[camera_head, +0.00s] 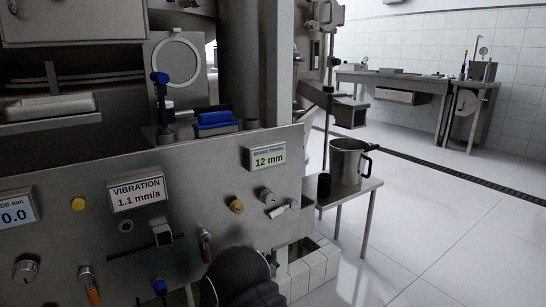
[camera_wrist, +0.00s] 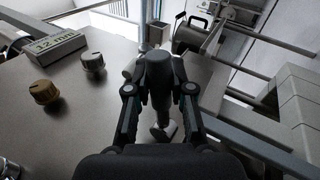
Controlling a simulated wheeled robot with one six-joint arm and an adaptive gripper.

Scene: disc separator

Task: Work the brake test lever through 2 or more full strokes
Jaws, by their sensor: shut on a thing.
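In the wrist view my gripper (camera_wrist: 160,95) has its two fingers on either side of a dark grey upright handle, which I take to be the brake test lever (camera_wrist: 159,75), and is shut on it. A paler rounded piece shows below the handle between the fingers. The brake travel display (camera_head: 266,156) reads 12 mm in the head view and also shows in the wrist view (camera_wrist: 60,46). In the head view, my dark wrist fills the bottom centre and hides the lever and fingertips.
Beside the lever are a brass knob (camera_wrist: 43,91) and a steel knob (camera_wrist: 92,62). The panel also carries a vibration display (camera_head: 137,194) reading 1.1 mm/s, a yellow button (camera_head: 78,204) and orange-handled valves. A steel jug (camera_head: 346,162) stands on a side table at right. Open tiled floor lies beyond.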

